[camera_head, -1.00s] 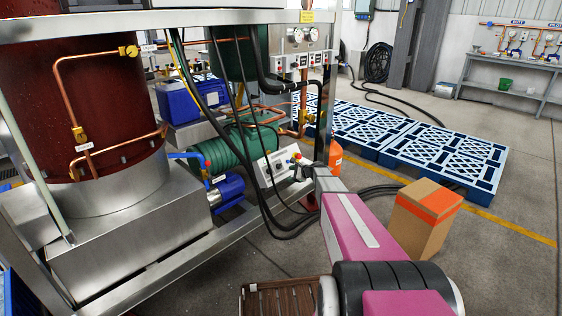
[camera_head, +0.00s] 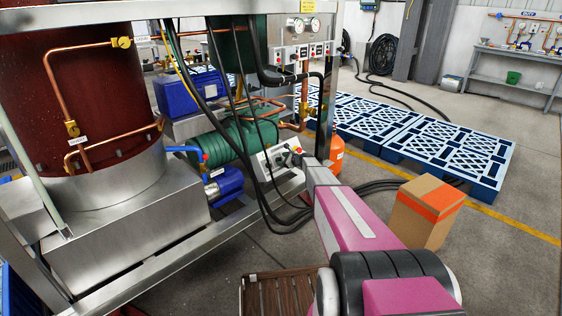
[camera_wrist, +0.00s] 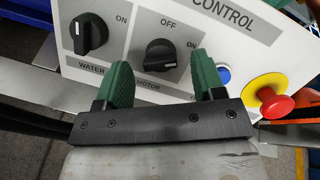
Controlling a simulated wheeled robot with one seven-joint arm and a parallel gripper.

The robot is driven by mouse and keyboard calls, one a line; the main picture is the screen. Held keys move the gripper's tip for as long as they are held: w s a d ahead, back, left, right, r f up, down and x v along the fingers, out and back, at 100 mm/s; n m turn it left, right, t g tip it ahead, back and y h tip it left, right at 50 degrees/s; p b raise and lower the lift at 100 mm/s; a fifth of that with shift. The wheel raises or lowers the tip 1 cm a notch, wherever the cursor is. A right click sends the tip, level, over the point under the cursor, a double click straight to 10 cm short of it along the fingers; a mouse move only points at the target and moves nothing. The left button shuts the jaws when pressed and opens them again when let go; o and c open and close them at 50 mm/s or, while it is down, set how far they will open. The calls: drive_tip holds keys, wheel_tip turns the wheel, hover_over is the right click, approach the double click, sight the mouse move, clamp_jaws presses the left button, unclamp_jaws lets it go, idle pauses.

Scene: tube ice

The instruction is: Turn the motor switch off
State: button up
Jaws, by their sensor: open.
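The white control panel (camera_wrist: 240,50) fills the upper wrist view, tilted. Its black motor switch (camera_wrist: 160,55) is a rotary knob, with OFF printed above and ON to its upper right. The knob's grip lies roughly level in the picture, with a white mark on its near face. My gripper (camera_wrist: 163,78) is open. In the head view the panel (camera_head: 270,164) sits low on the metal frame, partly covered by my arm's end.
Left of the motor switch is a black water knob (camera_wrist: 88,34). A blue button (camera_wrist: 223,75) and a red button (camera_wrist: 275,104) on a yellow ring lie right. Black hoses (camera_head: 262,180) hang before the panel. A cardboard box (camera_head: 420,222) stands on the floor at right.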

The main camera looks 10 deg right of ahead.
drive_tip(key=shift+x, duration=0.85)
drive_tip(key=c, duration=0.9)
drive_tip(key=shift+c, duration=0.2)
drive_tip(key=shift+n, duration=0.4)
drive_tip(key=n, duration=0.3)
drive_tip(key=n+g, duration=0.1)
drive_tip(key=n, duration=0.1)
drive_tip(key=shift+n+g, duration=0.3)
drive_tip(key=shift+n, duration=0.1)
drive_tip(key=n+g, duration=0.1)
drive_tip(key=n, duration=0.4)
drive_tip(key=shift+s+n, duration=0.1)
drive_tip(key=shift+n, duration=0.3)
drive_tip(key=shift+f+n, duration=0.1)
drive_tip(key=shift+n, duration=0.2)
